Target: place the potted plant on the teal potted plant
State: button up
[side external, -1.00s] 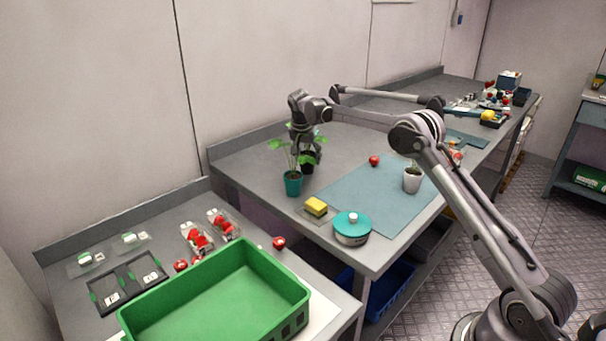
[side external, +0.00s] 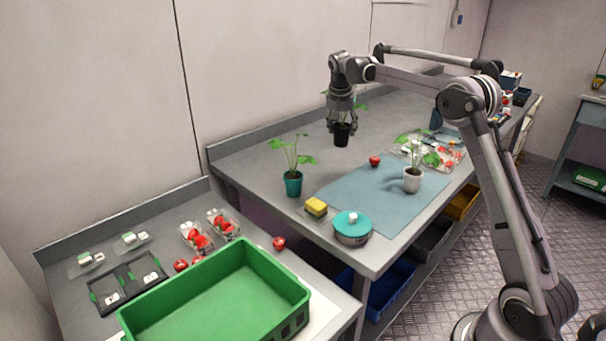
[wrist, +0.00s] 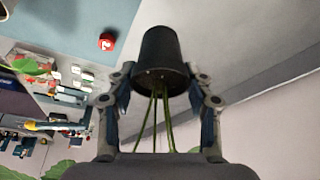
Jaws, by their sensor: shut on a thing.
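My gripper (side external: 341,121) is shut on the potted plant with the black pot (side external: 342,135), over the back of the middle table. Its green leaves show around the fingers. In the wrist view, the black pot (wrist: 160,50) is beyond the fingertips, with green stems running back between the fingers. I cannot tell clearly how far the pot is above the table. The teal potted plant (side external: 293,184) stands upright on the table, to the left and nearer the camera, apart from my gripper. Its leaves spread above the pot.
A white potted plant (side external: 412,181) stands on the blue mat (side external: 350,192). A red berry (side external: 375,161), a yellow sponge (side external: 316,206) and a teal-lidded pot (side external: 352,228) are nearby. A green crate (side external: 215,300) is at the front left. The table's back left is clear.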

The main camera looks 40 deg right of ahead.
jog(key=shift+s+d+r, duration=0.15)
jog(key=shift+s+r, duration=0.15)
jog(key=s+a+r, duration=0.5)
jog(key=a+r, duration=0.2)
jog(key=a, duration=0.3)
send_over(293, 175)
jog(key=shift+d+f, duration=0.1)
jog(key=shift+f, duration=5.35)
jog(key=shift+f, duration=0.1)
jog(key=o, duration=1.2)
